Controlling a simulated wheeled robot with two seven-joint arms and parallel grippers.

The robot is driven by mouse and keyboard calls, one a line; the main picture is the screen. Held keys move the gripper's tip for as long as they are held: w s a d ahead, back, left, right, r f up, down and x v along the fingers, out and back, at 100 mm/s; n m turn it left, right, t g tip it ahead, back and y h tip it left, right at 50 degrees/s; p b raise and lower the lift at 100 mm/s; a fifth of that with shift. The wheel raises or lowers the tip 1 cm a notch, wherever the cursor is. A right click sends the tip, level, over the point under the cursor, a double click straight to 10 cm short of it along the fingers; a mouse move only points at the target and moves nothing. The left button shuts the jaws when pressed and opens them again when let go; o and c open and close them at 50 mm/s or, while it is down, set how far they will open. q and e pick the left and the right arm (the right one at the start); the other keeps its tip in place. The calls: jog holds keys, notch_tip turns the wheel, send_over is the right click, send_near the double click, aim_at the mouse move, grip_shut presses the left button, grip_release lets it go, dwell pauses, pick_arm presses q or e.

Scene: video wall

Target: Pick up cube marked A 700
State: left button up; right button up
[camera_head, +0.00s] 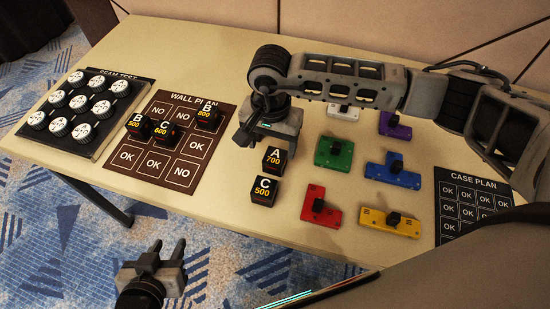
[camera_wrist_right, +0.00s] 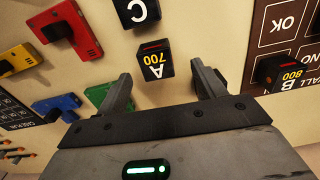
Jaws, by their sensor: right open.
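The black cube marked A 700 (camera_head: 274,159) stands on the table just below my right gripper (camera_head: 262,138). It also shows in the right wrist view (camera_wrist_right: 154,60), ahead of and between the two open fingers (camera_wrist_right: 166,88); the fingers look clear of it. The black cube marked C 500 (camera_head: 264,190) stands just in front of it and shows at the top edge of the wrist view (camera_wrist_right: 136,12). My left gripper (camera_head: 167,255) is low over the carpet, in front of the table, with its fingers apart and empty.
The brown wall plan board (camera_head: 186,174) bears cubes B 500 (camera_head: 138,126), C 600 (camera_head: 166,134) and B 800 (camera_head: 208,117). Several coloured blocks with black knobs, such as the green one (camera_head: 334,153), lie to the right. A black case plan board (camera_head: 449,222) lies further right.

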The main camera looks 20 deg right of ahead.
aim_at(275, 156)
jog(key=f, duration=0.3)
jog(key=f+p, duration=0.1)
jog(key=f, duration=0.1)
jog(key=shift+d+f, duration=0.1)
jog(key=shift+d, duration=0.25)
jog(key=c, duration=1.1)
